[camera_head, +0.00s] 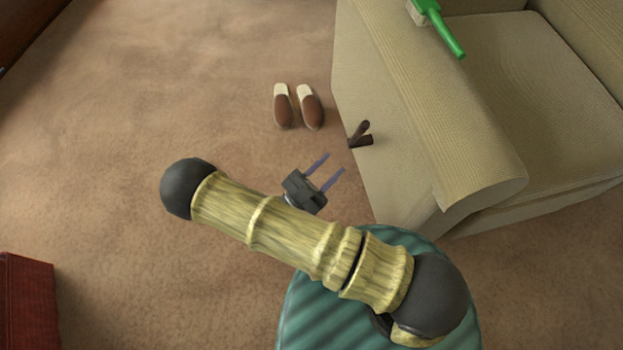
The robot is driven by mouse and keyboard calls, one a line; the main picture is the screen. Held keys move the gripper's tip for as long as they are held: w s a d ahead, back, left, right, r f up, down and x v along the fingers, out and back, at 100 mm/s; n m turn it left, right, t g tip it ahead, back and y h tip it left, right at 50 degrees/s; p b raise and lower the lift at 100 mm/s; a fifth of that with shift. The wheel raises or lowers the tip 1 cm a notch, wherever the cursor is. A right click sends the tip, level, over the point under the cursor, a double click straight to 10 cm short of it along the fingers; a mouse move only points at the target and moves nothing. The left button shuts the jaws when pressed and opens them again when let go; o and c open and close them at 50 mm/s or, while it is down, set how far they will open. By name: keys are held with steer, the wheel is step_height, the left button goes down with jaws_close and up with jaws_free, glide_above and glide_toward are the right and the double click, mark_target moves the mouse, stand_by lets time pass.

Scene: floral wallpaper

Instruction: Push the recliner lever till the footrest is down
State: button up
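The recliner (400,150) is a beige upholstered chair on the right. Its dark brown lever (361,134) sticks out from the side panel below the armrest and angles upward. The front of the seat (540,200) shows at the right, with no extended footrest visible there. My gripper (331,166) is left of and slightly nearer than the lever, its two thin fingers apart and pointing up and right towards it. A small gap separates the fingers from the lever, and nothing is between them.
Two brown and white slippers (298,107) lie on the brown carpet left of the chair. A green object (440,25) rests on the armrest. A dark red piece of furniture (28,302) stands at the lower left. The carpet on the left is clear.

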steer(key=p+v, duration=0.1)
steer(key=v, duration=0.4)
steer(key=shift+s+a+f, duration=0.2)
steer(key=shift+a, duration=0.05)
stand_by(0.4)
